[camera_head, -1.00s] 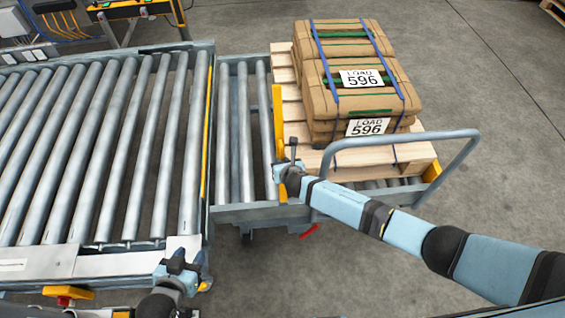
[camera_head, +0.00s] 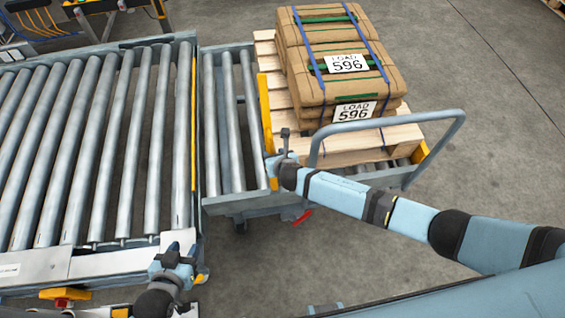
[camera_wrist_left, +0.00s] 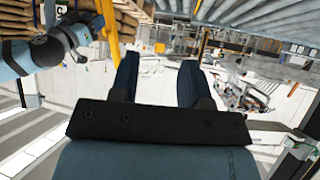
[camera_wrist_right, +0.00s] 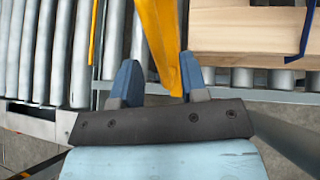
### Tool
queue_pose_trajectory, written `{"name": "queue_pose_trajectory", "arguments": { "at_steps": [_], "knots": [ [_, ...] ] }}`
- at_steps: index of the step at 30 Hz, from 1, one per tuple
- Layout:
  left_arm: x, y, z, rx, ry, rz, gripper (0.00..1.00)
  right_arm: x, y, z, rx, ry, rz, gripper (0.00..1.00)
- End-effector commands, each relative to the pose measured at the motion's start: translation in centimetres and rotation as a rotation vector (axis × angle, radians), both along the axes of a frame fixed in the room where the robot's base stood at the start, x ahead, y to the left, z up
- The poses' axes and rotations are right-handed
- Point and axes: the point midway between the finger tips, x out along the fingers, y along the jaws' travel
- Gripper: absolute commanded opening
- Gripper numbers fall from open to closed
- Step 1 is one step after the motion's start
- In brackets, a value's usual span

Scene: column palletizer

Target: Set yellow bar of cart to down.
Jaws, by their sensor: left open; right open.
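My right gripper (camera_head: 276,155) is at the near part of the bar. In the right wrist view the bar (camera_wrist_right: 160,35) comes down between the open fingers of my right gripper (camera_wrist_right: 156,80); I cannot tell whether it touches them. The left wrist view shows the bar (camera_wrist_left: 108,30) beside my right arm. My left gripper (camera_head: 172,255) is open and empty near the conveyor's front end, also in its wrist view (camera_wrist_left: 158,78).
A pallet (camera_head: 372,148) with strapped brown sacks (camera_head: 335,55) labelled LOAD 596 sits on the cart. The cart's grey handle (camera_head: 455,135) loops around its near right side. A roller conveyor (camera_head: 100,150) stands left. A red lever (camera_head: 302,217) shows below the cart. Floor on the right is clear.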

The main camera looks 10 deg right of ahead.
Motion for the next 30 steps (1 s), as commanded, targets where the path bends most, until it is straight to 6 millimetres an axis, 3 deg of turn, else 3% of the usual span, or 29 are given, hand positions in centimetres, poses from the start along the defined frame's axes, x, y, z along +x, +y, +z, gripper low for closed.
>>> {"name": "queue_pose_trajectory", "arguments": {
  "at_steps": [6, 12, 26, 30],
  "knots": [
    [0.0, 0.1, 0.4, 0.001, -0.002, 0.002, 0.43, -4.2, -1.1, 3.0, 0.0, 0.001, 0.002, 0.4],
    [0.0, 0.1, 0.3, 0.0, -0.002, 0.003, 0.43, -7.0, -1.7, 4.9, 0.0, 0.0, 0.002, 0.4],
    [0.0, 0.1, 0.3, 0.001, -0.001, 0.003, 0.43, -8.1, -1.9, 5.8, 0.0, 0.0, 0.001, 0.4],
    [0.3, -0.4, 0.3, 0.012, -0.008, -0.016, 0.13, -8.6, -1.6, 5.8, 0.049, 0.02, -0.023, 0.4]
  ]
}}
